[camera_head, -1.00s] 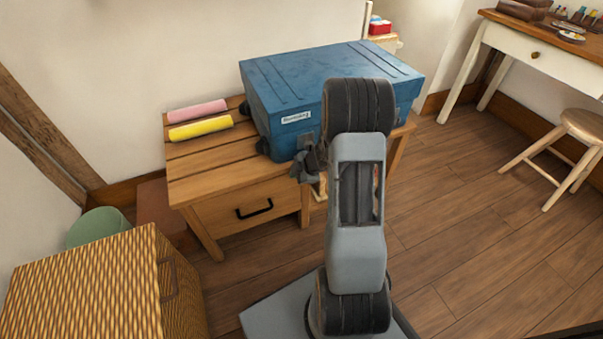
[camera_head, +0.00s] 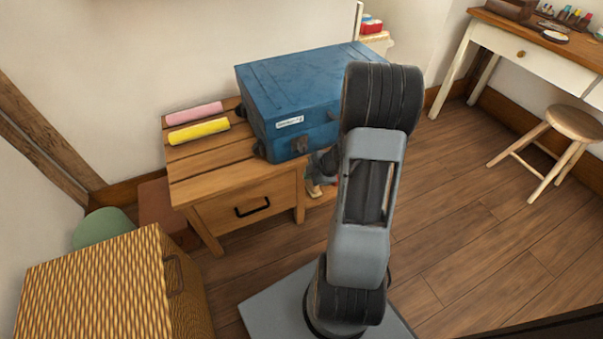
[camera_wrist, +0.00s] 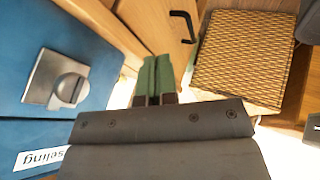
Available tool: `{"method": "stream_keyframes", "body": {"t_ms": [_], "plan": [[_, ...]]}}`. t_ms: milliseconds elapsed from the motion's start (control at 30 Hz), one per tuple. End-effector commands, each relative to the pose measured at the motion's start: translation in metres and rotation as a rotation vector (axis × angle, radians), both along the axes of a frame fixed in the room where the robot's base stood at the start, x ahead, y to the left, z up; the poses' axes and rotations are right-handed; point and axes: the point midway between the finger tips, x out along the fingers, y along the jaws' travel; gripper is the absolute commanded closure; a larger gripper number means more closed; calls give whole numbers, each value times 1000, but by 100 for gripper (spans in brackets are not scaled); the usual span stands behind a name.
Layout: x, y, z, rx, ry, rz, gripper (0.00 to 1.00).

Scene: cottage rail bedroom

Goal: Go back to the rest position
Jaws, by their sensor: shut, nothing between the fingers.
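My gripper (camera_wrist: 156,62) shows in the wrist view with its two green-tipped fingers together and nothing between them. In the head view only a small part of it shows (camera_head: 322,167), in front of the blue case and mostly hidden behind my arm. The blue case (camera_head: 290,85) is closed and sits on the wooden bench. Its front latch also shows in the wrist view (camera_wrist: 58,84), to the left of the fingers, with a clear gap between them.
The wooden bench (camera_head: 215,170) has a drawer with a black handle. A pink roll (camera_head: 194,113) and a yellow roll (camera_head: 199,131) lie on it. A woven basket (camera_head: 95,290) stands at the lower left, a stool (camera_head: 575,122) at the right. Floor is open at right.

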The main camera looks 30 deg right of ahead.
Motion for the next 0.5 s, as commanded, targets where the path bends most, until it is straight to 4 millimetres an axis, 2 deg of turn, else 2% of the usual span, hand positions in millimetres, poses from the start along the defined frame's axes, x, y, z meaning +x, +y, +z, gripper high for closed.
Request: {"method": "stream_keyframes", "body": {"t_ms": [33, 367, 467, 500], "plan": [[-3, -1, 6, 1, 0, -1, 100], [-4, -3, 18, -9, -5, -8, 100], [6, -7, 46, -52, -29, -67, 100], [13, -8, 66, -78, -45, -110, 100]]}}
